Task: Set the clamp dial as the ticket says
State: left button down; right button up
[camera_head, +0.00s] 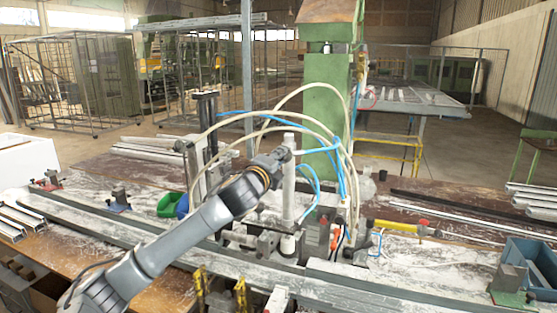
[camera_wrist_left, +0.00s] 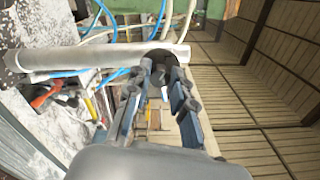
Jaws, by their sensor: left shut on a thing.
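My left gripper (camera_head: 284,154) is at the upper part of an upright pale post (camera_head: 289,205) on the bench. In the left wrist view, my left gripper (camera_wrist_left: 162,75) has its two fingers on either side of a dark round knob (camera_wrist_left: 160,55), which looks like the clamp dial. The fingers are shut on it, beside the pale post (camera_wrist_left: 95,57). The knob is mostly hidden by the fingers, and no setting or mark on it can be read. I cannot make out a ticket in either view. My right gripper is not in view.
Pale hoses (camera_head: 335,135) and blue tubes arch close around the post. A green machine column (camera_head: 325,105) stands behind it. A long grey rail (camera_head: 370,280) runs along the bench front. A blue bin (camera_head: 530,262) stands at right and a green scoop (camera_head: 170,204) at left.

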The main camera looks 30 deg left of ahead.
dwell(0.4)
pick_arm(q)
jog(key=c, duration=1.1)
grip_release()
jog(key=shift+c, duration=0.2)
jog(key=shift+s, duration=0.15)
jog(key=v, duration=1.1)
jog(key=shift+s, duration=0.35)
jog(key=shift+d, duration=0.15)
